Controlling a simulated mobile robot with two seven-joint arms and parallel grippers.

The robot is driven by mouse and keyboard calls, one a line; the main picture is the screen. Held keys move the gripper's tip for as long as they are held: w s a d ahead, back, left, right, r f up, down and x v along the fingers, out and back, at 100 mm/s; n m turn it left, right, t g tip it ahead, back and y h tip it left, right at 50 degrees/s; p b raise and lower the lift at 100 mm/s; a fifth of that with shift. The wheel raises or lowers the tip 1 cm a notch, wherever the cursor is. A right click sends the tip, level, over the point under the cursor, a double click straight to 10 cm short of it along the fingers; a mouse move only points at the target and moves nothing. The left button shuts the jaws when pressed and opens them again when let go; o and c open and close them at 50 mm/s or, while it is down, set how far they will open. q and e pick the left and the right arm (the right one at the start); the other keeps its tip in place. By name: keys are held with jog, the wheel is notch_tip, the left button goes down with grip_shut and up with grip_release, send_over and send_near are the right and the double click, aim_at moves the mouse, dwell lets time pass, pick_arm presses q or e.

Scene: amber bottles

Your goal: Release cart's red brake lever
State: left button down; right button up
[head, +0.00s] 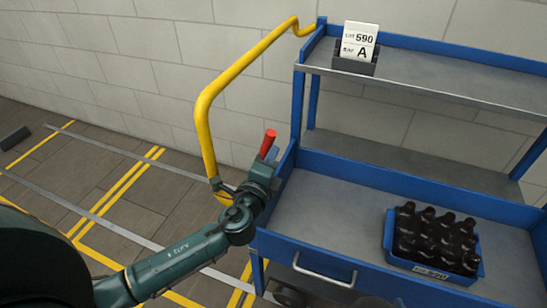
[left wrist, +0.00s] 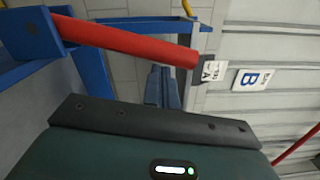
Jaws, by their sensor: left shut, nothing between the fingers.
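The red brake lever (head: 268,143) stands up at the left end of the blue cart (head: 291,158), beside the yellow push handle (head: 204,125). My left gripper (head: 272,160) is right at the lever in the head view and hides its lower part. In the left wrist view the lever (left wrist: 125,40) runs from a blue bracket (left wrist: 34,33) across the upper picture. The left fingers (left wrist: 163,88) are shut with nothing between them, close to the lever; I cannot tell whether they touch it. My right gripper is not in view.
A blue crate of dark bottles (head: 388,235) sits on the cart's lower deck. A lot card marked A (head: 360,40) stands on the upper shelf. A sign marked B (left wrist: 251,79) shows in the wrist view. The floor left of the cart is open, with yellow lines.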

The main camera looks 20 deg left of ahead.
pick_arm(q)
jog(key=shift+a+r+n, duration=0.2)
jog(key=shift+a+n, duration=0.65)
jog(key=shift+a, duration=0.1)
jog(key=shift+a+r+n, duration=0.25)
jog(key=shift+a+n, duration=0.55)
jog(key=shift+a, duration=0.1)
jog(key=shift+a+r+n, duration=0.2)
jog(key=shift+a+n, duration=0.65)
jog(key=shift+a, duration=0.1)
jog(key=shift+w, duration=0.1)
